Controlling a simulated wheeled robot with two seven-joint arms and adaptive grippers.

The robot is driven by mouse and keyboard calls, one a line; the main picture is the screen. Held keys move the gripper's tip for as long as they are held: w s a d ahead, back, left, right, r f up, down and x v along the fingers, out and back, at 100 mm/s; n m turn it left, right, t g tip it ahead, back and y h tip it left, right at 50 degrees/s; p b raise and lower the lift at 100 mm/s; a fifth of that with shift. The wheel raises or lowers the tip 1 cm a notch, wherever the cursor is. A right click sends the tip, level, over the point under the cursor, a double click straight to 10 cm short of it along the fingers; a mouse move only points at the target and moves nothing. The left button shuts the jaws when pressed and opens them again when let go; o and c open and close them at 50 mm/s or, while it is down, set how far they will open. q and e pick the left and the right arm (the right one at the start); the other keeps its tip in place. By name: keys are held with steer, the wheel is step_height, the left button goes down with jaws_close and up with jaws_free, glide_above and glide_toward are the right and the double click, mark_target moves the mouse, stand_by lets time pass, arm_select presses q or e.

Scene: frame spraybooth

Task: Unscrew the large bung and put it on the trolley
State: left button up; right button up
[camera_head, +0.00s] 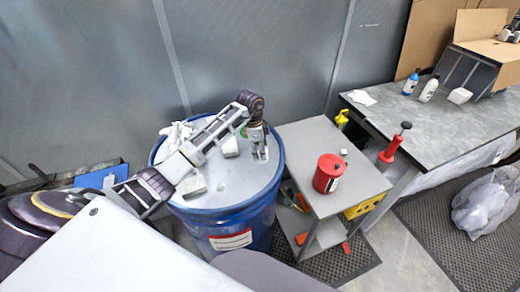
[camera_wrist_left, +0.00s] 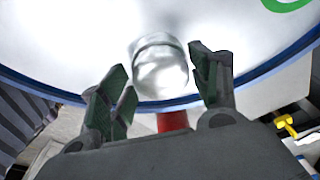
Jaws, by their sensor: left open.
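The blue drum (camera_head: 225,225) stands upright with a pale grey lid. My left gripper (camera_head: 261,157) points down over the lid's right side in the head view. In the left wrist view, my left gripper (camera_wrist_left: 163,88) is open. A shiny silver round piece, seemingly the large bung (camera_wrist_left: 160,66), sits on the lid near the rim, in line with the gap between the fingers. I cannot tell whether the fingers touch it. In the head view the gripper hides it. The grey trolley (camera_head: 310,134) stands right of the drum. My right gripper is not in view.
On the trolley stand a red can (camera_head: 328,173) and a small pale round piece (camera_head: 343,152). White cloths or gloves (camera_head: 178,133) lie on the lid's left side. A workbench (camera_head: 440,120) with bottles and a red plunger can (camera_head: 393,147) is at the right.

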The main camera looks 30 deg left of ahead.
arm_select(q)
steer(key=shift+m+g, duration=0.4)
steer(key=shift+m, duration=1.8)
steer(key=shift+w+m+b, duration=0.1)
steer(key=shift+m+b, duration=0.2)
steer(key=shift+b, duration=0.05)
steer(key=shift+m+g+b, duration=0.3)
steer(key=shift+m+b, duration=0.2)
steer(key=shift+m, duration=1.5)
steer(key=shift+w+m+g+b, duration=0.1)
steer(key=shift+m+g+b, duration=0.45)
steer(key=shift+m, duration=1.75)
steer(key=shift+t, duration=0.25)
steer(key=shift+b, duration=0.3)
